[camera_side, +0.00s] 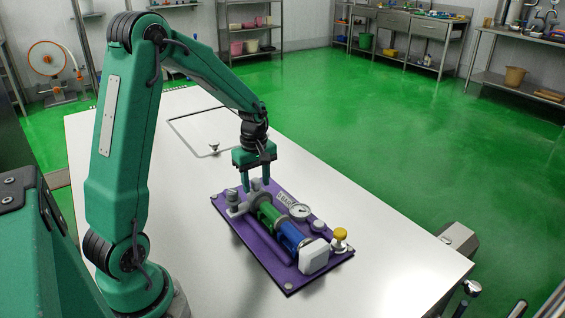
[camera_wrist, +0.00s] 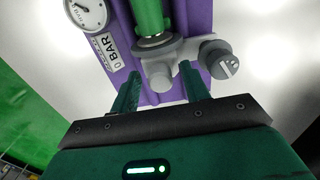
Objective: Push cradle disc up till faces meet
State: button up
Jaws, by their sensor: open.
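My gripper (camera_side: 257,182) is open above the far left end of the purple board (camera_side: 243,232). In the wrist view its two fingers (camera_wrist: 160,80) stand apart on either side of a grey fitting (camera_wrist: 158,72); I cannot tell whether they touch it. A round grey disc (camera_wrist: 158,49) sits at the end of the green cylinder (camera_wrist: 150,18), just beyond the fingertips. In the side view the green cylinder (camera_side: 268,216) lies in line with a blue cylinder (camera_side: 290,237). The disc is hard to make out there, and whether its face meets another part is unclear.
The white table (camera_side: 370,262) is clear around the board.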

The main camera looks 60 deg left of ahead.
jog(key=shift+r, duration=0.1)
jog(key=shift+r, duration=3.8)
jog(key=shift+s+d+r, duration=0.1)
jog(key=shift+d+r, duration=0.2)
jog(key=s+d+r+m+t, duration=0.2)
jog(key=s+d+r+m, duration=0.2)
jog(key=s+d+m, duration=0.3)
jog(key=s+d+r+m+t, duration=0.3)
jog(key=s+d+m, duration=0.4)
jog(key=m, duration=0.4)
jog(key=shift+d+r+t, duration=0.3)
jog(key=shift+d+r, duration=0.05)
jog(key=shift+d, duration=0.45)
jog(key=shift+o, duration=0.4)
